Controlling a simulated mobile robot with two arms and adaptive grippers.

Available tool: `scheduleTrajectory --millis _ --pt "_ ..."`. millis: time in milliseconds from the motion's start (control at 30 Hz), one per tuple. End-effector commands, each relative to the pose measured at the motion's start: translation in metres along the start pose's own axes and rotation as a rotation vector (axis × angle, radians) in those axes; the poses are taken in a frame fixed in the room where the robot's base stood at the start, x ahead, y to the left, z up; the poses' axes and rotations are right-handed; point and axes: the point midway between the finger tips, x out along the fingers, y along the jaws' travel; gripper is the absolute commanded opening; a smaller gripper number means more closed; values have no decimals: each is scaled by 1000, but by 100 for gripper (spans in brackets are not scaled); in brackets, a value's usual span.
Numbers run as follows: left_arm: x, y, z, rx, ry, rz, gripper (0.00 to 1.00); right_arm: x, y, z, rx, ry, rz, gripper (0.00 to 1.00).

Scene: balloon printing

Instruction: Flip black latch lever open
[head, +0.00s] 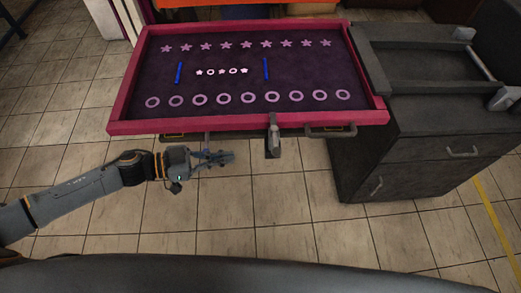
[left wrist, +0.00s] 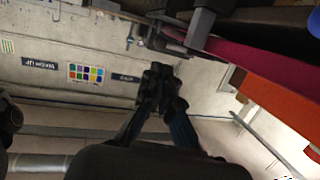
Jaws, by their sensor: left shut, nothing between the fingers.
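A latch with a grey upper part and a dark lower piece (head: 272,147) hangs at the middle of the front edge of the pink-framed screen (head: 118,128). I cannot tell clearly which part is the lever. My left gripper (head: 232,157) is shut and empty, in front of the frame and a short way left of the latch, apart from it. In the left wrist view the fingertips (left wrist: 160,74) meet with nothing between them. A grey bar (left wrist: 200,25) shows beyond them at upper right. My right gripper is not in view.
The screen carries rows of stars and rings and two blue strips (head: 179,73). A handle (head: 331,132) sits right of the latch on the front edge. A dark drawer cabinet (head: 430,150) stands at right. Tiled floor (head: 270,210) lies open in front.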

Motion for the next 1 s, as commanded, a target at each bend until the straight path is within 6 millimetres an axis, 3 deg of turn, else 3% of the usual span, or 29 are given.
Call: scheduleTrajectory --millis 200,433,633,1000 --pt "50 0 -4 0 5 2 0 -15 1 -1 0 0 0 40" --pt "85 0 -2 0 1 1 0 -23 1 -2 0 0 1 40" --pt "97 0 -1 0 -1 0 0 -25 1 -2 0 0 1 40" --pt "98 0 0 0 -1 -1 0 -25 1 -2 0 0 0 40"
